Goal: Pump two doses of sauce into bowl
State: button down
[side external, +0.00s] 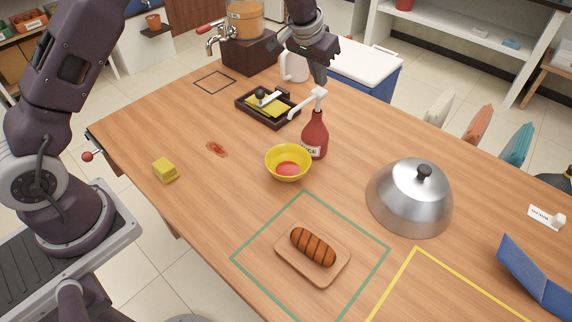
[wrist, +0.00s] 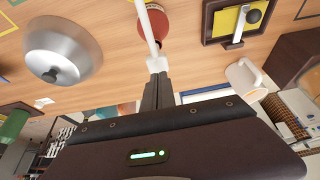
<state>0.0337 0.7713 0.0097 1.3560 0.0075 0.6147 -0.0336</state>
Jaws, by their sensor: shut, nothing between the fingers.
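A red sauce bottle (side external: 315,134) with a white pump head (side external: 318,94) stands upright on the table.
A metal dome lid (side external: 410,198) stands right of the bottle. A dark tray (side external: 257,113) with a yellow slab and a slicer lies behind left. A board (side external: 292,262) with a grilled sausage is in front. A yellow sponge (side external: 165,170) and a red stain (side external: 217,149) lie left.

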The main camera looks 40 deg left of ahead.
notch_tip(320, 180, up, 6)
dwell(0.6)
jog(key=s+r, duration=1.2)
jog(key=s, duration=0.4)
jog(key=s+f, duration=0.2)
jog(key=s, duration=1.1)
jog(key=s+a+f+t, duration=0.1)
jog(key=s+f, duration=0.1)
jog(key=s, duration=1.1)
jog(key=shift+a, duration=0.2)
